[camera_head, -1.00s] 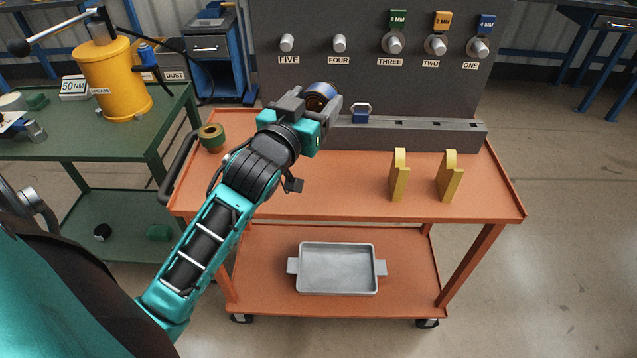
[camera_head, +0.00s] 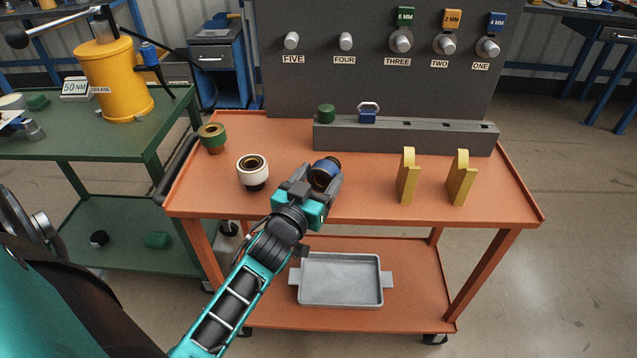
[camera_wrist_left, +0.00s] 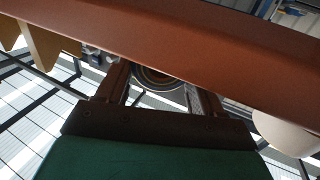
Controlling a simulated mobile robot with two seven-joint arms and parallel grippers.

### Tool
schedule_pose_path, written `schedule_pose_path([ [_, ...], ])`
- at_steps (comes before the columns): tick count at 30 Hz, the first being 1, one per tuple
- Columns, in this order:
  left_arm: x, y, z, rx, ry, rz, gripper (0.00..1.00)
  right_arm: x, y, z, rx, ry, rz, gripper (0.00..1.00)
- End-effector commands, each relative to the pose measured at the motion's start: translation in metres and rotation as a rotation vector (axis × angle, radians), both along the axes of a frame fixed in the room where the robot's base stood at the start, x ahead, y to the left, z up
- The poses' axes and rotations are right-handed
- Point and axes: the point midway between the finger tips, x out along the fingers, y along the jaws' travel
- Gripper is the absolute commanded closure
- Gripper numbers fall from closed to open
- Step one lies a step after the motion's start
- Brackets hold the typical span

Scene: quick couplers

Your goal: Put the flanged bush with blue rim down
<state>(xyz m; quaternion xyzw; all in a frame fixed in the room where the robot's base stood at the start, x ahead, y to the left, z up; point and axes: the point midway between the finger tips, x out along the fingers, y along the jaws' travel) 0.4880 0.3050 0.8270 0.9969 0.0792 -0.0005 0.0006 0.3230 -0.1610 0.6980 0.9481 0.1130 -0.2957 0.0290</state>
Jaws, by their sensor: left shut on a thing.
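The flanged bush with blue rim (camera_head: 325,171) is between the fingers of my left gripper (camera_head: 322,178), over the front middle of the orange trolley top (camera_head: 365,200). Its blue rim and dark bronze bore show in the head view. In the left wrist view the round end of the bush (camera_wrist_left: 155,76) sits between the two fingers, partly covered by an orange-brown band. My left gripper is shut on it. I cannot tell whether the bush touches the trolley top. My right gripper is not in view.
A white-rimmed bush (camera_head: 253,171) stands just left of the gripper, and a green-rimmed one (camera_head: 212,136) at the left edge. Two yellow uprights (camera_head: 408,176) stand to the right. A grey rail (camera_head: 405,138) runs along the back, holding a green piece (camera_head: 327,113) and a blue-ringed piece (camera_head: 368,113).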

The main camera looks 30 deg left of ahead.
Motion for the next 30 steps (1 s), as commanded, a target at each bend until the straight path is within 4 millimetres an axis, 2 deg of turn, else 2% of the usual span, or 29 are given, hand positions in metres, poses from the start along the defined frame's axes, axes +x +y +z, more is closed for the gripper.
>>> schedule_pose_path([
  [11,0.0005,0.0003,-0.0033,0.000,-0.003,0.000,0.69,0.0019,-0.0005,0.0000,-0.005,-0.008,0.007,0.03],
  [12,0.0002,0.0003,-0.0041,0.000,-0.001,0.001,0.31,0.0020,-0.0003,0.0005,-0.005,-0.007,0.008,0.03],
  [20,0.0002,0.0002,-0.0035,0.000,-0.001,0.000,0.07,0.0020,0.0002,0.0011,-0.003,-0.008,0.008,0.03],
  [30,0.0002,0.0002,-0.0029,0.000,-0.001,0.000,0.07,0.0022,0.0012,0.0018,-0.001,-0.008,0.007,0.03],
])
